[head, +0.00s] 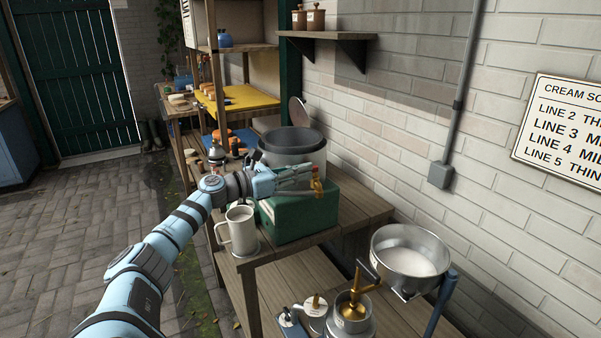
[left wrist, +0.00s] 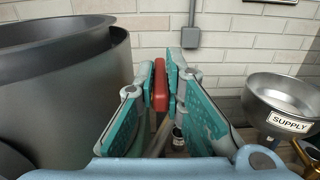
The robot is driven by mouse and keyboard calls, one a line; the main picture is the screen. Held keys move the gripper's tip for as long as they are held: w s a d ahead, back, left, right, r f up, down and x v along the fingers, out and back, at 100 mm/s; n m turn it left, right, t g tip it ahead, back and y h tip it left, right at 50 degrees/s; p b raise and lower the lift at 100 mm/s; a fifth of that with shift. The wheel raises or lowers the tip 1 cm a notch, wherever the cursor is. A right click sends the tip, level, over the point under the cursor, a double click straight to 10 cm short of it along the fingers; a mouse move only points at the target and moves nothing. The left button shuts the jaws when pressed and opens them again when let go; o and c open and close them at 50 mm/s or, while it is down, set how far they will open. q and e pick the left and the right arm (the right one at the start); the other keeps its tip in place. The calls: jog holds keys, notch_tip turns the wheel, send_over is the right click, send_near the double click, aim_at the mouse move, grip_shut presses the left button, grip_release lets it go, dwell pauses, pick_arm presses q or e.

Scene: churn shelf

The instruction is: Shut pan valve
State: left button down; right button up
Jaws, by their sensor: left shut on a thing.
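The pan valve (head: 318,189) is a brass tap at the right side of the green box (head: 300,222), below the grey pan (head: 290,153). My left gripper (head: 306,176) reaches it from the left. In the left wrist view my left gripper (left wrist: 161,82) is shut on a red, upright handle (left wrist: 160,90), held between its teal finger pads. The lower part of the valve is mostly hidden by the fingers there. The pan also fills the left of that view (left wrist: 65,80). My right gripper does not show.
A steel supply bowl (head: 410,262) with white liquid stands at the right, beside a brass-topped separator (head: 350,305). The brick wall (head: 400,130) lies behind.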

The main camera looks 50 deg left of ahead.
pick_arm(q)
jog(key=shift+f, duration=0.1)
jog(key=c, duration=1.7)
grip_release()
jog(key=shift+r, duration=0.2)
notch_tip(320, 180, up, 10)
jog(key=shift+f, duration=0.2)
